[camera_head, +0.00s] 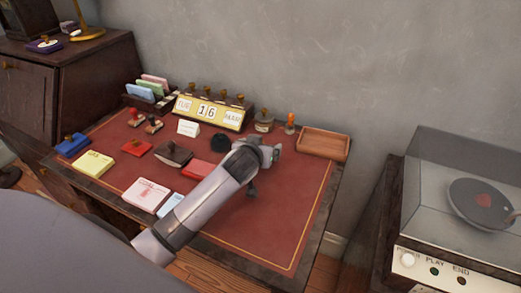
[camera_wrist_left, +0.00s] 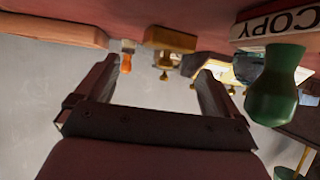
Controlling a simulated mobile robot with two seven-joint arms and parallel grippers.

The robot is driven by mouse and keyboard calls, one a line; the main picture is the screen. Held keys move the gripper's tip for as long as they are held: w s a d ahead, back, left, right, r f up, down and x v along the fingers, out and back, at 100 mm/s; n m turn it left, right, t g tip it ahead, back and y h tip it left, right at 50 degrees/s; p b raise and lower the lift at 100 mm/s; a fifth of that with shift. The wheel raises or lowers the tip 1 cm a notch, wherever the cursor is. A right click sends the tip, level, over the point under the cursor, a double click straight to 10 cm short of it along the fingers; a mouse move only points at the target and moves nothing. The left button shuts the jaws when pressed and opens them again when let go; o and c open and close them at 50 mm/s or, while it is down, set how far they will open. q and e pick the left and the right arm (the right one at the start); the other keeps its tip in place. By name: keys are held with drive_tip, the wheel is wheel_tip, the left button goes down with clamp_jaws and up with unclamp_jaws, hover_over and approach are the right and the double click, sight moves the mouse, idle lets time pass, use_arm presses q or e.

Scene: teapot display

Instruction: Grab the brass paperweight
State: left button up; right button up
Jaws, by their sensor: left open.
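A brass-coloured block with a knob (camera_wrist_left: 171,40), which looks like the brass paperweight, stands on the red desk top in the left wrist view, which is upside down. In the head view it appears to be the small knobbed piece (camera_head: 264,122) right of the calendar. My left gripper (camera_wrist_left: 157,72) is open and empty, low over the desk. The block shows between its fingers, beyond the tips and apart from them. In the head view my left gripper (camera_head: 268,153) is in front of the block, its fingers hard to make out. My right gripper is out of view.
A green-handled COPY stamp (camera_wrist_left: 272,85) stands close beside my left gripper. An orange-topped item (camera_head: 290,121) and a wooden tray (camera_head: 323,143) stand right of the block. The calendar (camera_head: 209,110) is left. The desk's right front (camera_head: 275,225) is clear.

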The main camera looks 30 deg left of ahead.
use_arm(q)
drive_tip(key=shift+a+x, duration=0.2)
drive_tip(key=shift+x, duration=2.05)
